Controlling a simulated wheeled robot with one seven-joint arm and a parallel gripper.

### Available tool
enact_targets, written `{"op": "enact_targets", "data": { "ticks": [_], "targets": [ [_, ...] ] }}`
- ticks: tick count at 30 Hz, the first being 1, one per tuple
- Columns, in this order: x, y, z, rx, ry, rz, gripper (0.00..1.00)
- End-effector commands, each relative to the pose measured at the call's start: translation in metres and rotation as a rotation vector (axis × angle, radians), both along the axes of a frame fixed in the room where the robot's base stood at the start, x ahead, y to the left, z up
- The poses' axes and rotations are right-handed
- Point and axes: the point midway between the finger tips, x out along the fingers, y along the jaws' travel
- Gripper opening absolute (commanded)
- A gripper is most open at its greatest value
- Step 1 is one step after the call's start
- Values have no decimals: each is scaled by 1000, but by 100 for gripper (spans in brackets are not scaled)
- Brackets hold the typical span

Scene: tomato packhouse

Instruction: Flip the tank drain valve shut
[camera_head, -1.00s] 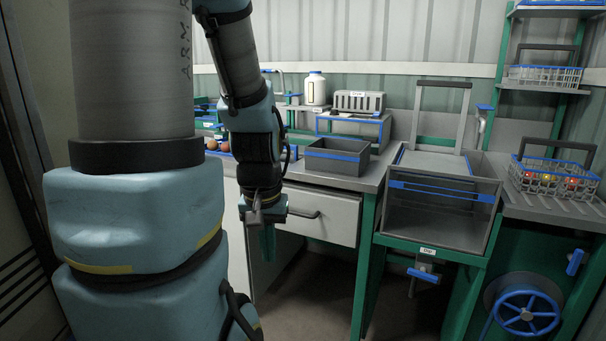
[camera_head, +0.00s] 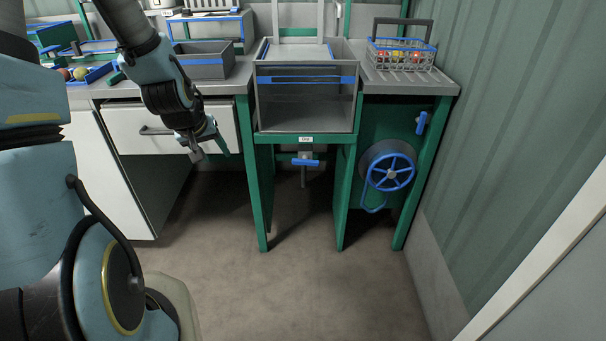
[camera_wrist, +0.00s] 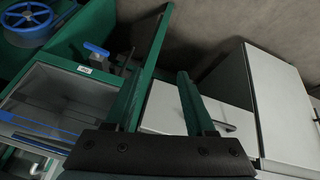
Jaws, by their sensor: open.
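The tank (camera_head: 305,112) is a grey, clear-fronted box with a blue band, set in the green bench. The drain valve's blue handle (camera_head: 305,162) lies crosswise on a pipe below the tank's label. In the wrist view the valve handle (camera_wrist: 97,50) shows at upper left, beside the tank (camera_wrist: 62,95). My gripper (camera_head: 208,154) hangs in front of the white drawer, left of the valve and apart from it. In the wrist view its two green fingers (camera_wrist: 158,100) are spread with nothing between them.
A blue handwheel (camera_head: 390,172) and a blue lever (camera_head: 421,122) are right of the valve. A green bench leg (camera_head: 252,175) stands between my gripper and the valve. A wire basket (camera_head: 400,55) holds tomatoes. The floor ahead is clear.

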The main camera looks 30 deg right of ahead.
Motion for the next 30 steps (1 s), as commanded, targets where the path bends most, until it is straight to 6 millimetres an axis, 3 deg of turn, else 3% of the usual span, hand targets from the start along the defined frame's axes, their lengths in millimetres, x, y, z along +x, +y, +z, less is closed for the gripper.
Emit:
{"op": "enact_targets", "data": {
  "ticks": [1, 3, 9, 15, 18, 21, 30],
  "targets": [
    [8, -29, -36, -60, -23, -12, 55],
    [19, -67, -62, -155, -67, -18, 55],
    [33, -169, -123, -471, -161, 30, 55],
    [33, -244, -168, -817, -223, 181, 55],
    [33, -265, -187, -982, -249, 298, 55],
    [33, -274, -203, -1124, -280, 426, 55],
    [35, -267, -228, -1326, -350, 676, 55]
  ]
}}
